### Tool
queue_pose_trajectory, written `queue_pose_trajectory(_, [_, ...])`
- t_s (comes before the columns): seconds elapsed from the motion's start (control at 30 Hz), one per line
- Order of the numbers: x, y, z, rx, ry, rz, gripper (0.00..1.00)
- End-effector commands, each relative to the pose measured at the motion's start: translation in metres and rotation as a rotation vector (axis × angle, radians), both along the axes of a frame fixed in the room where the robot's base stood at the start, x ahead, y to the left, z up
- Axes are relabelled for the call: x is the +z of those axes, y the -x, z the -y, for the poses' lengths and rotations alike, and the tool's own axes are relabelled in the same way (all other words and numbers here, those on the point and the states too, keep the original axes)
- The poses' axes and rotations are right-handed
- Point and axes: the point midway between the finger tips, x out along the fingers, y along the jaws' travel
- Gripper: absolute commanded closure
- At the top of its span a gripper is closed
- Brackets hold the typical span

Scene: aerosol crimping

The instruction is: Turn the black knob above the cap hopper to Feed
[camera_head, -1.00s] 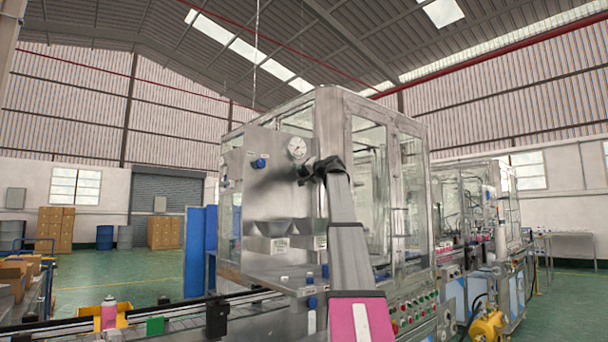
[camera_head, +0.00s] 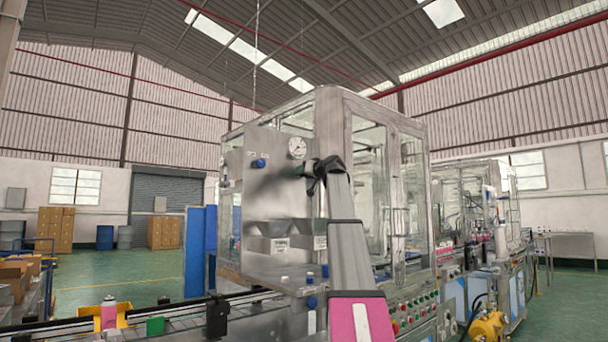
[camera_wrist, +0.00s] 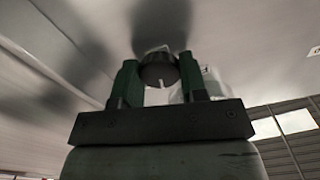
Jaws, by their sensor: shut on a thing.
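The black knob (camera_wrist: 158,70) sits on the steel panel (camera_wrist: 85,20), with a white pointer mark on its face. In the wrist view the two green fingers of my gripper (camera_wrist: 158,82) are on either side of it, shut on it. In the head view my gripper (camera_head: 307,171) is against the front panel (camera_head: 268,190) just below the gauge, and it hides the knob. The steel cap hopper (camera_head: 270,236) is below on the same panel. A label beside the knob is partly hidden by the right finger, so I cannot read the setting.
A round white gauge (camera_head: 297,147) is just above my gripper, and a blue knob (camera_head: 259,163) is to its left. The glazed machine enclosure (camera_head: 375,180) stands right behind my arm. A conveyor (camera_head: 180,318) with a pink can (camera_head: 109,310) runs below.

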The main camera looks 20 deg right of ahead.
Motion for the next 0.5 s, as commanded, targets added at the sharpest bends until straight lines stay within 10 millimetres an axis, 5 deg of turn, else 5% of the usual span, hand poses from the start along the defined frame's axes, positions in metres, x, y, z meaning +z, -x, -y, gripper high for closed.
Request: queue_pose_trajectory(0.5, [-0.0004, 0.0004, -0.0002, 0.000, 0.463, 0.167, 0.84])
